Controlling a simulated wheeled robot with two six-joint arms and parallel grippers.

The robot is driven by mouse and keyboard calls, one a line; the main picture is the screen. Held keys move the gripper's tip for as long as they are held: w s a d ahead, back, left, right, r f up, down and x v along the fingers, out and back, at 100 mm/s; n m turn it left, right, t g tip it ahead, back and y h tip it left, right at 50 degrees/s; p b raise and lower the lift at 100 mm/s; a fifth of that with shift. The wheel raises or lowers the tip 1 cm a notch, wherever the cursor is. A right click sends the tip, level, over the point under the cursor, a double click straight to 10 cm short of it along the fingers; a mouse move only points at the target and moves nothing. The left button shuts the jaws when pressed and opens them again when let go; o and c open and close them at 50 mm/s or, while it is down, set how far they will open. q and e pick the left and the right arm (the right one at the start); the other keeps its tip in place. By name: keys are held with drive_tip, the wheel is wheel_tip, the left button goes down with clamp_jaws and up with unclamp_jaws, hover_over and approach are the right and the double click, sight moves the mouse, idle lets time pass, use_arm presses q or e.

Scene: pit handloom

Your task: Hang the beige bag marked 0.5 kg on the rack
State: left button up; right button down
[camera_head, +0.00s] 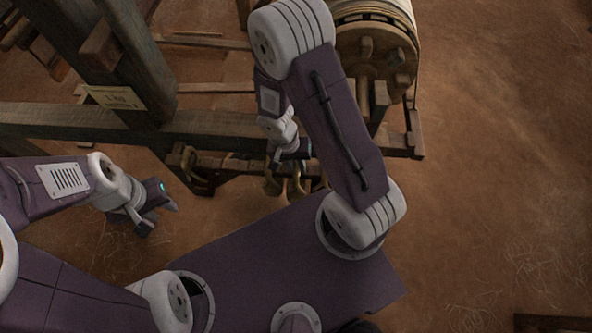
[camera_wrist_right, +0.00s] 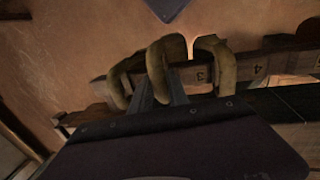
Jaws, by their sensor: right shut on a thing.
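My right gripper (camera_head: 287,160) is at the rack (camera_head: 240,165) on the loom's near side. In the right wrist view its fingers (camera_wrist_right: 160,92) are shut on the middle one of three tan curved loops (camera_wrist_right: 157,70). I cannot tell whether this loop belongs to a bag or to the rack. The wooden rack (camera_wrist_right: 255,68) behind it carries the numbers 3 and 4. No beige bag body or 0.5 kg mark is readable. In the head view, tan shapes (camera_head: 295,188) hang under my right gripper. My left gripper (camera_head: 160,219) is open and empty, left of the rack.
A sign (camera_head: 115,97), seemingly reading 1 kg, is on the dark post (camera_head: 140,65). The loom's cloth roller (camera_head: 375,50) stands behind my right arm. Other tan loops (camera_wrist_right: 215,60) sit close beside my right fingers.

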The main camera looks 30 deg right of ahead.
drive_tip(key=shift+w+d+r+p, duration=0.1)
drive_tip(key=shift+w+d+p, duration=0.3)
drive_tip(key=shift+w, duration=0.2)
drive_tip(key=shift+w+d+r+p, duration=0.1)
drive_tip(key=shift+w+d+p, duration=0.25)
drive_tip(key=shift+w, duration=0.2)
drive_tip(key=shift+f+b, duration=0.55)
drive_tip(key=shift+f, duration=0.15)
drive_tip(key=shift+f+b, duration=0.45)
drive_tip(key=shift+b, duration=0.1)
drive_tip(key=shift+f+b, duration=0.2)
drive_tip(key=shift+b, duration=0.25)
drive_tip(key=c, duration=1.2)
unclamp_jaws()
